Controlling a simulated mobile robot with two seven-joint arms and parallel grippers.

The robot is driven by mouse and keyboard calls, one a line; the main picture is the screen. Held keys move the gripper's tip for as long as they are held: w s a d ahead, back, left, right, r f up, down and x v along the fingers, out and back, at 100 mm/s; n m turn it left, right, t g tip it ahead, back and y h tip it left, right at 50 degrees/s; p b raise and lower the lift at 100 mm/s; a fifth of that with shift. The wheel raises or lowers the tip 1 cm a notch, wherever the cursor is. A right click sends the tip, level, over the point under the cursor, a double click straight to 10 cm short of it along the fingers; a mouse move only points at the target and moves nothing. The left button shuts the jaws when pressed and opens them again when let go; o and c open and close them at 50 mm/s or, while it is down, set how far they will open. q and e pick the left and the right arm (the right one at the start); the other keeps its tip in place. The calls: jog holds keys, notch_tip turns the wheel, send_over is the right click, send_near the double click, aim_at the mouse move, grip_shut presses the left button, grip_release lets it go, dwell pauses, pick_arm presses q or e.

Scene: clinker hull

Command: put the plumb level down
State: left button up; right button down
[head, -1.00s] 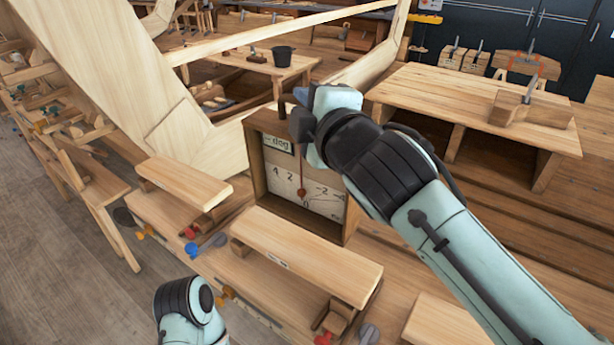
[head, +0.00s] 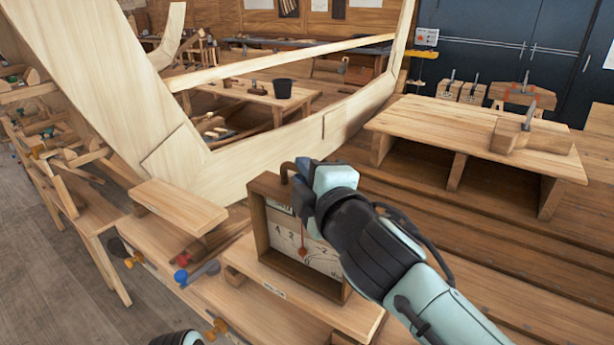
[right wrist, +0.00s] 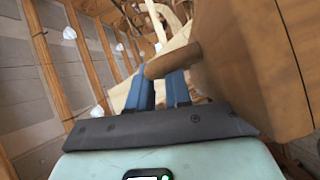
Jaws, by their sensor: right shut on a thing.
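The plumb level (head: 318,258) is a wooden box with a pale dial face and a red pointer. In the head view it is upright, at or just above a low wooden block (head: 340,317); I cannot tell whether it touches. My right gripper (head: 297,172) is shut on a wooden peg at its upper edge and covers part of the face. In the right wrist view the blue fingers (right wrist: 163,90) close on the peg (right wrist: 172,62), and the box side (right wrist: 255,60) fills the right. My left gripper is out of view.
A low bench (head: 470,135) stands at the right. The pale hull planking (head: 110,80) rises behind on the left. Stepped boards fill the right.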

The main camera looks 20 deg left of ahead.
jog(key=shift+f, duration=0.15)
jog(key=c, duration=1.1)
grip_release()
jog(key=shift+o, duration=0.2)
jog(key=b+v, duration=0.1)
jog(key=v, duration=1.1)
